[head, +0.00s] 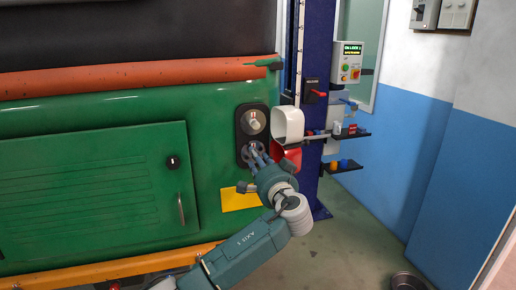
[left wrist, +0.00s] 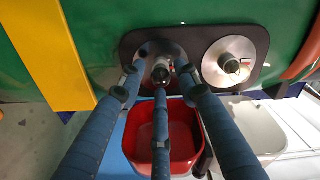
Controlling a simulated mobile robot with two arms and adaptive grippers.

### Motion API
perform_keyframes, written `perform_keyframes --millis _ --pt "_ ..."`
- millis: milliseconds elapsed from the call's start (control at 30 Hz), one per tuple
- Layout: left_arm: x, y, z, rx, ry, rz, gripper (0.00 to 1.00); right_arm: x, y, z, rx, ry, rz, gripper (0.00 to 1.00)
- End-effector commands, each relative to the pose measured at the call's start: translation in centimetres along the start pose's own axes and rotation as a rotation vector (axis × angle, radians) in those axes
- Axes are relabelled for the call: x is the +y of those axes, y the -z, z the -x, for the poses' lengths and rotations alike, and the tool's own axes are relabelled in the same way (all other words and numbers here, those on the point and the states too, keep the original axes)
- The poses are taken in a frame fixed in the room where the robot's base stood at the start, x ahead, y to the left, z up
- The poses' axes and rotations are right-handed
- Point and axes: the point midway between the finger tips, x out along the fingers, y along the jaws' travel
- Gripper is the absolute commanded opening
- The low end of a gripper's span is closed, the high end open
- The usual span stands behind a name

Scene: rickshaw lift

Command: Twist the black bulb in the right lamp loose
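The lamp is a black plate (head: 241,137) on the green rickshaw panel, with two round sockets. My left gripper (head: 255,152) is at this lower socket. My right gripper is not in view.
A white bin (head: 288,122) and a red bin (head: 290,158) hang right beside the lamp, close to my left gripper. A blue post (head: 318,110) carries small shelves (head: 345,168) and a control box (head: 348,62). A yellow plate (head: 238,200) is below the lamp.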

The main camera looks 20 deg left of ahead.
Motion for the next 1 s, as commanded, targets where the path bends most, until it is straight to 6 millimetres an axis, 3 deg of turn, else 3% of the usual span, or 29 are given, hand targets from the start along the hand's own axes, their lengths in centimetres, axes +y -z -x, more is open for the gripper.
perform_keyframes --millis 33,100,400,867,1000 --pt "-0.6 0.3 0.0 -0.001 -0.001 -0.054 0.33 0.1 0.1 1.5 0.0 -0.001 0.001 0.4" --pt "-0.7 0.3 0.0 -0.002 0.001 -0.131 0.33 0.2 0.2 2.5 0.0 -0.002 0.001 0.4" --pt "-0.4 0.2 0.0 0.0 0.001 -0.399 0.33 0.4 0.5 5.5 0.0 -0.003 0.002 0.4" --pt "0.0 0.0 0.0 0.0 0.001 -0.481 0.33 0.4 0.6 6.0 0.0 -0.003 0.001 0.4" --pt "0.0 0.0 0.0 0.0 0.001 -0.48 0.09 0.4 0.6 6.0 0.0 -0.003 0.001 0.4"
